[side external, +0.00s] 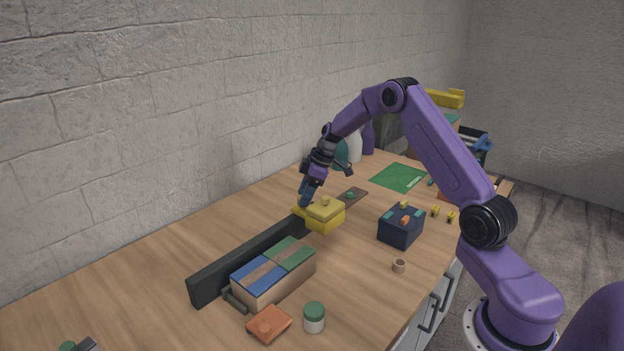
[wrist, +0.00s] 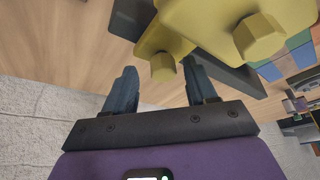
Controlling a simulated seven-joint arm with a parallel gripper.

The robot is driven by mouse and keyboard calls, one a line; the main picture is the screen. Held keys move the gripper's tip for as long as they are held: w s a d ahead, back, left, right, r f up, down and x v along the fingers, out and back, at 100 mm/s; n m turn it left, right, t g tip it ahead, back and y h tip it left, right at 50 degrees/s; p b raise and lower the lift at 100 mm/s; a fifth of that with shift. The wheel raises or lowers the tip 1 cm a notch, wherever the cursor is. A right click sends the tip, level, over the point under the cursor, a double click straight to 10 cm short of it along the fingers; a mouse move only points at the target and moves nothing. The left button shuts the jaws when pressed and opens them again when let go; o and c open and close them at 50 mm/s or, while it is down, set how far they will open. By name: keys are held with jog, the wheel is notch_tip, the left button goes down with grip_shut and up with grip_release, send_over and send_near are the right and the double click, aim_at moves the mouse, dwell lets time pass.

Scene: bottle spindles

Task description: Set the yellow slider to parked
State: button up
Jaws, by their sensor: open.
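The yellow slider (side external: 299,211) sits at the far end of a long dark rail (side external: 222,280), partly hidden by my gripper and a yellow lidded box. In the wrist view the slider shows as a yellow plate (wrist: 150,45) with a hexagonal knob (wrist: 163,68). My gripper (side external: 304,203) points down over the slider. In the wrist view its open fingers (wrist: 160,76) lie on either side of the knob, with gaps visible; whether they are low enough to touch it cannot be told.
The yellow lidded box (side external: 325,215), with its own knob (wrist: 259,37), stands close beside the slider. A wooden box with blue and green panels (side external: 273,272) stands in front of the rail. A navy box (side external: 400,228) is to the right. Bare table lies left of the rail.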

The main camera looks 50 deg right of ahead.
jog(key=v, duration=1.7)
jog(key=shift+d, duration=0.1)
jog(key=s+a+g, duration=0.1)
jog(key=s+a, duration=0.4)
jog(key=a, duration=0.3)
jog(key=s+a+n+g, duration=0.1)
jog(key=s+a, duration=0.3)
jog(key=a, duration=0.4)
jog(key=s+a+g, duration=0.1)
jog(key=s+a, duration=0.4)
jog(key=a, duration=0.3)
jog(key=s+f+n+h, duration=0.1)
jog(key=s+f, duration=0.1)
jog(key=s, duration=1)
jog(key=s+a+f+n+h, duration=0.1)
jog(key=s+f, duration=0.1)
jog(key=s, duration=1.1)
jog(key=shift+s+a+n+h, duration=0.2)
jog(key=shift+a+n+h, duration=0.1)
jog(key=shift+h, duration=0.1)
jog(key=shift+w+a, duration=0.1)
jog(key=shift+w, duration=0.05)
jog(key=shift+c, duration=0.3)
